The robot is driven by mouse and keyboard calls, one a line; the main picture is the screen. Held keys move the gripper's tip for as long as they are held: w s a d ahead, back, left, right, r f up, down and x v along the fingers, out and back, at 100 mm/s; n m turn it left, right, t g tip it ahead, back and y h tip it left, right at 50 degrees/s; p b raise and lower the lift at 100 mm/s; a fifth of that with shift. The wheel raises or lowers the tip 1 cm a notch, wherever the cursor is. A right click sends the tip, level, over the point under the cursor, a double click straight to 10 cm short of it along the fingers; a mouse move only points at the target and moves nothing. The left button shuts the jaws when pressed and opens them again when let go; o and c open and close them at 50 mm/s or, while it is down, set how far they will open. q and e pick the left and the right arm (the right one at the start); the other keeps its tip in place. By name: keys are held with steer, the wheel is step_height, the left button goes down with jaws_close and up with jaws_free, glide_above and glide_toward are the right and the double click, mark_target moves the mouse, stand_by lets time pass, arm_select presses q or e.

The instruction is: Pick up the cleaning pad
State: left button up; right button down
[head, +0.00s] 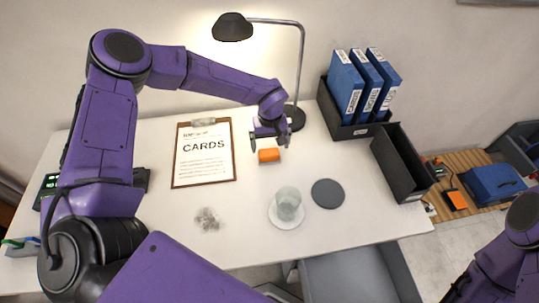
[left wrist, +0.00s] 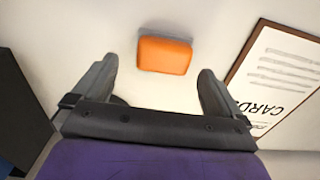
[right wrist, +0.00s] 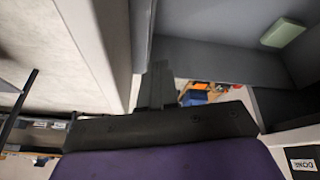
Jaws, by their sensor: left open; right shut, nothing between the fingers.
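The cleaning pad (head: 269,155) is a small orange block lying on the white desk, right of the clipboard. It also shows in the left wrist view (left wrist: 164,55), near the top and between the lines of the two fingers. My left gripper (head: 269,138) is open and empty just behind the pad, with its fingers pointing towards it. The pad lies beyond the fingertips, apart from them. My right gripper (right wrist: 158,85) is shut and empty, away from the desk top at the lower right, beside a grey surface in the right wrist view.
A clipboard (head: 203,170) marked CARDS lies left of the pad. A glass (head: 288,203) on a white coaster and a dark round coaster (head: 328,194) stand in front. A desk lamp (head: 232,28) rises behind my left gripper. Black boxes (head: 399,163) and blue binders stand at right.

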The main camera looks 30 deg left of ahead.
mark_target(269, 152)
arm_select(q)
steer(key=f, duration=0.3)
steer(key=f+p, duration=0.1)
steer(key=shift+s+a+f, duration=0.1)
steer(key=shift+s+f, duration=0.05)
steer(key=shift+s, duration=0.1)
steer(key=shift+f, duration=0.2)
steer(key=c, duration=1)
steer(key=shift+o, duration=0.2)
steer(key=shift+r, duration=0.1)
steer(key=shift+r+b, duration=0.3)
steer(key=r, duration=0.2)
steer(key=r+b, duration=0.1)
steer(key=shift+s+d+r, duration=0.25)
steer(key=shift+s+d, duration=0.05)
steer(key=shift+s, duration=0.05)
steer(key=s+d+r+b, duration=0.2)
steer(key=s+d+r, duration=0.4)
steer(key=s, duration=0.5)
step_height(269, 152, up, 3)
steer(key=shift+s+d+f, duration=0.1)
steer(key=shift+s+d, duration=0.1)
steer(key=shift+d, duration=0.05)
